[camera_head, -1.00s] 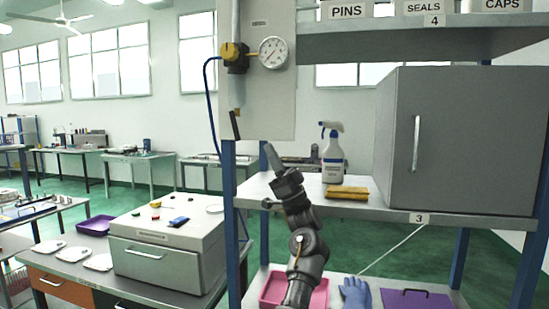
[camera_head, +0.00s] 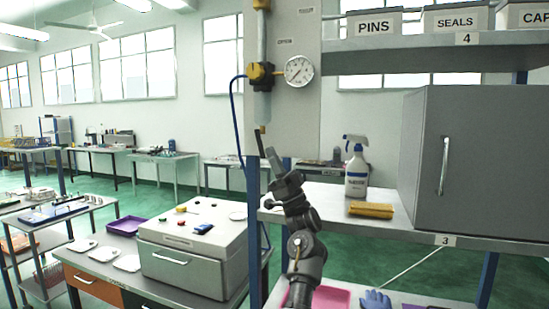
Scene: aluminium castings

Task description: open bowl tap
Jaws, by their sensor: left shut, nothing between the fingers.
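The bowl tap appears as a small brass-coloured fitting (camera_head: 262,129) with a thin dark lever (camera_head: 260,143) hanging slightly tilted below the panel's filter unit. A clear bowl (camera_head: 262,106) sits above it, under a yellow and black regulator (camera_head: 260,74). My left gripper (camera_head: 271,155) is shut and empty, pointing up, its tip just right of the lever in the picture. I cannot tell whether they touch. My right gripper is not in view.
A pressure gauge (camera_head: 299,70) and a blue hose (camera_head: 234,115) join the regulator. A blue shelf post (camera_head: 253,200) stands beside my arm. The shelf holds a spray bottle (camera_head: 357,170), a yellow cloth (camera_head: 371,210) and a grey cabinet (camera_head: 467,160). A white box (camera_head: 190,245) stands at left.

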